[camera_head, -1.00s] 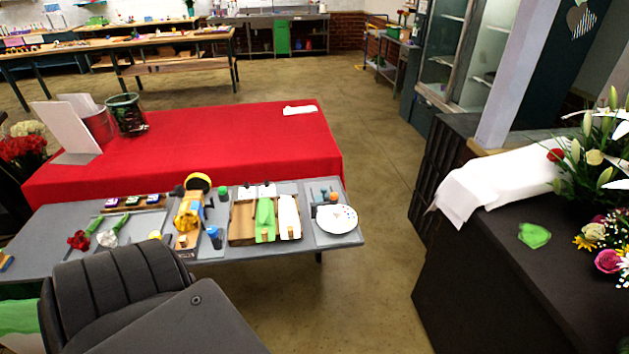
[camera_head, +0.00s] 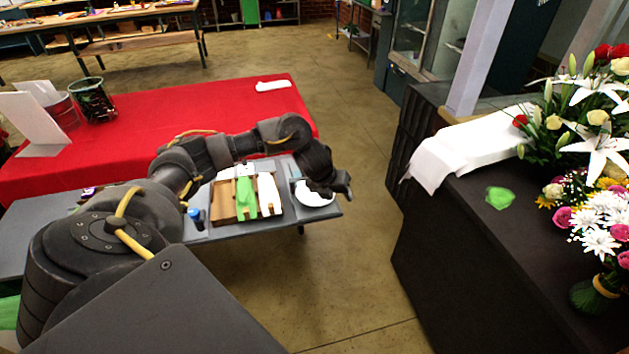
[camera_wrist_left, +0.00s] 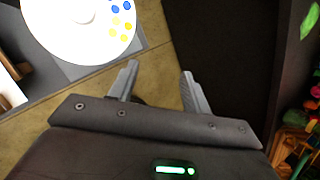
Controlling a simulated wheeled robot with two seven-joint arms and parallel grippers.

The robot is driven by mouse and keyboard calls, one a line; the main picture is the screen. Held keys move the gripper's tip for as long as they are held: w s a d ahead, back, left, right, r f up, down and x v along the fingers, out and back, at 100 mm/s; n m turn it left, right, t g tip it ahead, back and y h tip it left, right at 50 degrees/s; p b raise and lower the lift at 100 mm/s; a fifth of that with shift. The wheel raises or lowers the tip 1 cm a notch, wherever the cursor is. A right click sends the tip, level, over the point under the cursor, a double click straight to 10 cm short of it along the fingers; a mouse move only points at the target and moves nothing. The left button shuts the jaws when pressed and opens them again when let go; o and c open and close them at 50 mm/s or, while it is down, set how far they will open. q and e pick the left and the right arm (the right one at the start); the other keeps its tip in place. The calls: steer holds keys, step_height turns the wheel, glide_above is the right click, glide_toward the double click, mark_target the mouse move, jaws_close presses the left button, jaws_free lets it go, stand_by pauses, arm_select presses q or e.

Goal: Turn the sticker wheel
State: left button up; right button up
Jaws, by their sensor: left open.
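The sticker wheel (camera_head: 314,197) is a white disc at the right end of the grey table. My left arm and gripper cover part of it in the head view. In the left wrist view the wheel (camera_wrist_left: 82,28) shows at the top left, with blue and yellow dots near its right edge. My left gripper (camera_head: 342,184) is beside the wheel at its right in the head view. In the left wrist view the left gripper (camera_wrist_left: 158,82) has its two fingers apart with nothing between them, and the wheel is clear of both. My right gripper is not seen.
A wooden tray (camera_head: 223,213) with green and white items lies left of the wheel on the grey table (camera_head: 110,222). A red-covered table (camera_head: 190,112) stands behind. A dark counter (camera_head: 480,230) with flowers is on the right, across open floor.

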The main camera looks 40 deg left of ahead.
arm_select(q)
steer(key=s+a+r+m+y, duration=0.2)
steer(key=s+a+r+m, duration=0.1)
steer(key=a+r, duration=0.55)
steer(key=shift+g, duration=0.4)
steer(key=x, duration=0.2)
steer(key=b+x, duration=0.1)
steer(key=x, duration=0.1)
steer(key=a+x, duration=0.1)
steer(key=x, duration=0.1)
steer(key=shift+f+b, duration=0.4)
steer(key=shift+p+x, duration=0.35)
steer(key=shift+x, duration=2.35)
steer(key=shift+w+a+r, duration=0.1)
steer(key=shift+w, duration=0.05)
steer(key=c, duration=1)
